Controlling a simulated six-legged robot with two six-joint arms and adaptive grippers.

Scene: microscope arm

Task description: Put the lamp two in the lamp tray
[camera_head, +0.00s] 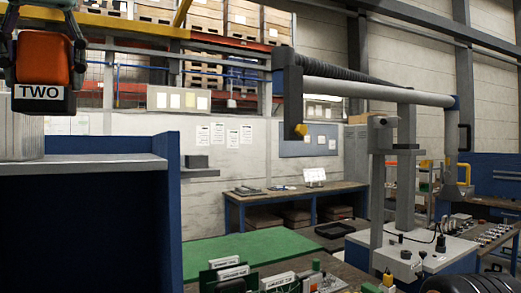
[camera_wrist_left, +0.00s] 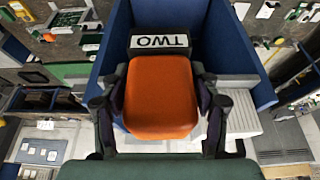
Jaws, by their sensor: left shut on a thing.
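Lamp two (camera_head: 42,62) is an orange block with a dark base and a white label reading TWO. It is at the top left of the head view, with its label upright. My left gripper (camera_head: 43,72) is shut on it, one finger on each side. In the left wrist view lamp two (camera_wrist_left: 160,95) fills the middle between the fingers of my left gripper (camera_wrist_left: 159,100), its label upside down. It is held in the air above a blue cabinet with a grey top (camera_head: 90,165). I cannot pick out the lamp tray with certainty. My right gripper is not in view.
A green surface (camera_head: 250,248) with small labelled parts lies right of the cabinet. A large jointed microscope arm (camera_head: 375,92) spans the right side. A workbench (camera_head: 290,192) stands behind.

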